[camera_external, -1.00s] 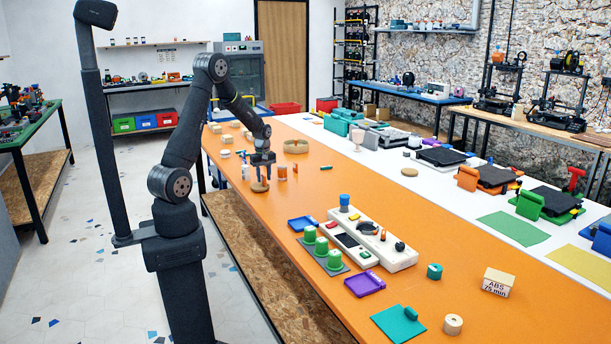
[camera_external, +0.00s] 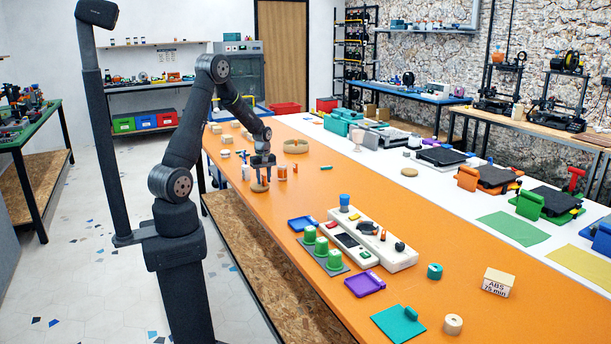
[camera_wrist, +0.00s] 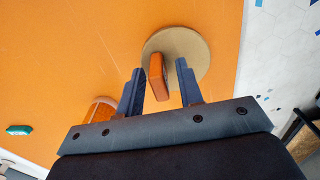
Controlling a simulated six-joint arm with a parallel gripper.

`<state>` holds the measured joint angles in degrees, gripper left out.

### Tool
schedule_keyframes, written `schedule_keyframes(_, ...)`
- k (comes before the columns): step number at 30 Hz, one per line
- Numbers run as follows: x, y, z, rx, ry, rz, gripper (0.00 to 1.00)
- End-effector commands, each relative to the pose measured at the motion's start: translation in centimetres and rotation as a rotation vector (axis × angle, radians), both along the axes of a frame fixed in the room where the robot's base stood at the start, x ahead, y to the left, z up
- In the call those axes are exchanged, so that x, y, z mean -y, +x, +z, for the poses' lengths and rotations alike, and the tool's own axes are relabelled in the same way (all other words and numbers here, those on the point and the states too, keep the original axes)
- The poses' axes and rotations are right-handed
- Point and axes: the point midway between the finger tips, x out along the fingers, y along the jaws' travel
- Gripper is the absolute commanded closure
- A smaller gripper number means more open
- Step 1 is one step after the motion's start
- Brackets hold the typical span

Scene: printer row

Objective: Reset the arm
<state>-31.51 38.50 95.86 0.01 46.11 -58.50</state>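My arm reaches out over the far part of the orange table (camera_external: 300,185). My gripper (camera_external: 262,180) points down low over the tabletop there. In the wrist view my gripper (camera_wrist: 160,85) has its two dark fingers well apart. An upright orange piece (camera_wrist: 157,77) on a round tan disc (camera_wrist: 190,50) stands between the fingers, with a visible gap on each side. The disc also shows under the gripper in the external view (camera_external: 260,187).
Small pale blocks (camera_external: 225,153) sit at the far left. A white control panel (camera_external: 385,248), green cylinders (camera_external: 321,246) and trays occupy the nearer table.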

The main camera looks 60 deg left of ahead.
Motion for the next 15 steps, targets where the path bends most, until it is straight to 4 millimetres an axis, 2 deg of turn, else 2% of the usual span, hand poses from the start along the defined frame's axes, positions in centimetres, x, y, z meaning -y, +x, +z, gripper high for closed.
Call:
schedule_keyframes(1, -0.2, 0.3, 1.6, 0.012, 0.008, 0.000, 0.66)
schedule_keyframes(15, -0.2, 0.3, 11.1, 0.011, 0.007, 0.000, 0.66)
